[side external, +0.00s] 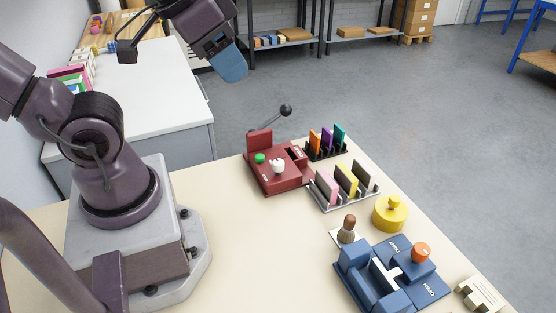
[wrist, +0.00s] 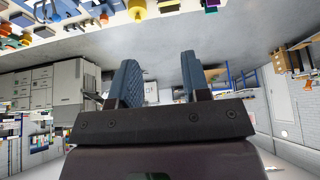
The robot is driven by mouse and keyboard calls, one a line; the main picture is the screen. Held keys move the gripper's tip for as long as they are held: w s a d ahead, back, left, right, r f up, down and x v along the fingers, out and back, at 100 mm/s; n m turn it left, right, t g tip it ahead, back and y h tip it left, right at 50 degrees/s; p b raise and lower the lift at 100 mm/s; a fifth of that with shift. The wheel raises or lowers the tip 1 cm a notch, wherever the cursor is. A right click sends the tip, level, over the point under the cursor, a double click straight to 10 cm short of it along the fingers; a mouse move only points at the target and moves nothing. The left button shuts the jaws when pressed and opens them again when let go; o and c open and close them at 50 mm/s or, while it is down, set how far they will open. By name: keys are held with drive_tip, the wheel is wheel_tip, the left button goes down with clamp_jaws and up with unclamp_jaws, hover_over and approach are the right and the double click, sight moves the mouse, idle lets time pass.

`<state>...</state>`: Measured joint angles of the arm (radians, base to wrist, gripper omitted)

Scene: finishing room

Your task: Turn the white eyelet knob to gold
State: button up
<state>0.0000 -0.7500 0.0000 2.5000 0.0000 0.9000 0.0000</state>
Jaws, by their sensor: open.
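The white eyelet knob (side external: 278,167) sits on top of the dark red machine (side external: 272,182) at the back of the cream table. A green button (side external: 260,158) is beside it, and a lever with a black ball end rises behind. The knob's pointer and any gold mark are too small to read. My gripper (side external: 232,68) is raised high, well above and behind the machine, far from the knob. In the wrist view my gripper (wrist: 158,78) shows two blue fingers apart with nothing between them.
Right of the machine stand a black rack (side external: 326,152) of coloured plates and a silver rack (side external: 342,198) with several plates. A yellow lidded pot (side external: 390,213), a brush (side external: 348,228) and a blue press (side external: 385,278) with an orange knob are nearer.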

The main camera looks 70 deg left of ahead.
drive_tip(key=shift+o, duration=0.8)
drive_tip(key=shift+a+f, duration=0.1)
drive_tip(key=m+g, duration=0.6)
drive_tip(key=m, duration=0.3)
approach(278, 162)
wheel_tip(278, 162, down, 9)
drive_tip(key=shift+s+f, duration=0.1)
drive_tip(key=shift+f, duration=0.1)
drive_tip(key=c, duration=0.9)
